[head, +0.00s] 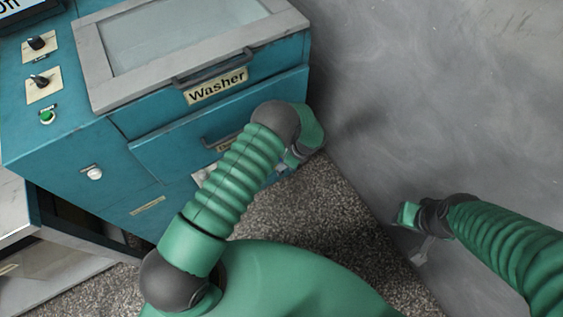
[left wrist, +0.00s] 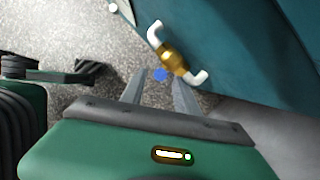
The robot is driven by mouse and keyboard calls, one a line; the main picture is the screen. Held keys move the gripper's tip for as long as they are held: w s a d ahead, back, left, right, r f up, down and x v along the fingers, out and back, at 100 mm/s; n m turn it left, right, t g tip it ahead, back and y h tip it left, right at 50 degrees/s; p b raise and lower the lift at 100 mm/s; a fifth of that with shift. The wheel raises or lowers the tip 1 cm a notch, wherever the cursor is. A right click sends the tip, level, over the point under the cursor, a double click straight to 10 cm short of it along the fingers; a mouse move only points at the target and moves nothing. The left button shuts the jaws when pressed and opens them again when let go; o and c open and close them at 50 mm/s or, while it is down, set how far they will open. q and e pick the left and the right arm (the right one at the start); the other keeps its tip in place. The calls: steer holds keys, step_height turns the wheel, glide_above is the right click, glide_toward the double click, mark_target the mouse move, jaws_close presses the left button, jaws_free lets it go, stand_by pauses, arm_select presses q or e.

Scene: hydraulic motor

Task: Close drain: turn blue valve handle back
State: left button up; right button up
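The blue valve handle (left wrist: 160,74) shows as a small blue patch in the left wrist view. It sits by a brass valve body (left wrist: 173,60) with white bent pipe ends, at the side of the teal washer. My left gripper (left wrist: 158,78) is open, with its two fingers apart and the blue handle showing between their tips. I cannot tell whether either finger touches it. In the head view my left arm reaches to the washer's lower right corner, and its fingers and the valve are hidden there. My right gripper (head: 416,248) is by the grey wall, its fingers too unclear to judge.
The teal washer cabinet (head: 70,165) has a windowed lid, a drawer handle, black switches, a green button (head: 47,117) and a white knob (head: 95,173). A grey wall (head: 440,90) stands at the right. Speckled floor (head: 325,205) lies open between washer and wall.

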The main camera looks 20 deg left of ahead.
arm_select(q)
steer(key=p+v, duration=0.2)
steer(key=v, duration=1.1)
steer(key=shift+d+r, duration=0.15)
steer(key=shift+r, duration=0.05)
